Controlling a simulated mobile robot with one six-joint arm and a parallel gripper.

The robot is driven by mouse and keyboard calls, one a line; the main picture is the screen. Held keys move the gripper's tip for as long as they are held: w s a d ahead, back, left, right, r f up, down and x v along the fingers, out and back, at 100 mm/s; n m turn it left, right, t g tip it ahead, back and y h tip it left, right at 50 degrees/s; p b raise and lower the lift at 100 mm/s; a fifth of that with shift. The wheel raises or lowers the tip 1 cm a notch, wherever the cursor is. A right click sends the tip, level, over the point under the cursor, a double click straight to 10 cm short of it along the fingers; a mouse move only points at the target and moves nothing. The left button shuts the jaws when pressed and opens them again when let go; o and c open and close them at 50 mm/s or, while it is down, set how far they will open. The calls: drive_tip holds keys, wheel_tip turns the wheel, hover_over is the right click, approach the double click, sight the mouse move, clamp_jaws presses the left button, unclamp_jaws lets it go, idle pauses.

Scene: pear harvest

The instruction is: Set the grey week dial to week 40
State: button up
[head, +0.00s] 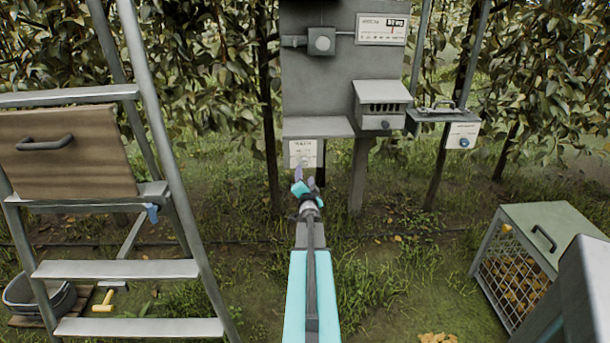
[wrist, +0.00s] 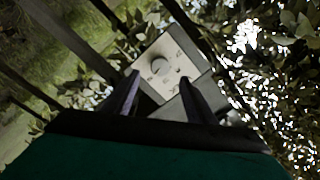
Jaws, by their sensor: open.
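A round grey dial (wrist: 159,67) sits on a pale plate (wrist: 176,58) with small dark marks in the wrist view. The marks and the dial's setting are too small to read. In the head view a white plate (head: 303,148) hangs below the left shelf of the grey post box, and it appears to be the same plate. My gripper (head: 305,181) is just below and in front of that plate. In the wrist view my gripper (wrist: 159,80) is open, its two fingers apart and empty. The dial shows between and beyond the fingertips. Contact cannot be seen.
A grey cabinet (head: 340,85) stands behind, with a slotted box (head: 382,105) on it. A ladder (head: 165,150) stands left, a crate (head: 545,235) right. Grass lies between.

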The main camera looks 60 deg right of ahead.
drive_tip(key=v, duration=0.6)
idle(0.3)
drive_tip(key=shift+s, duration=0.2)
idle(0.4)
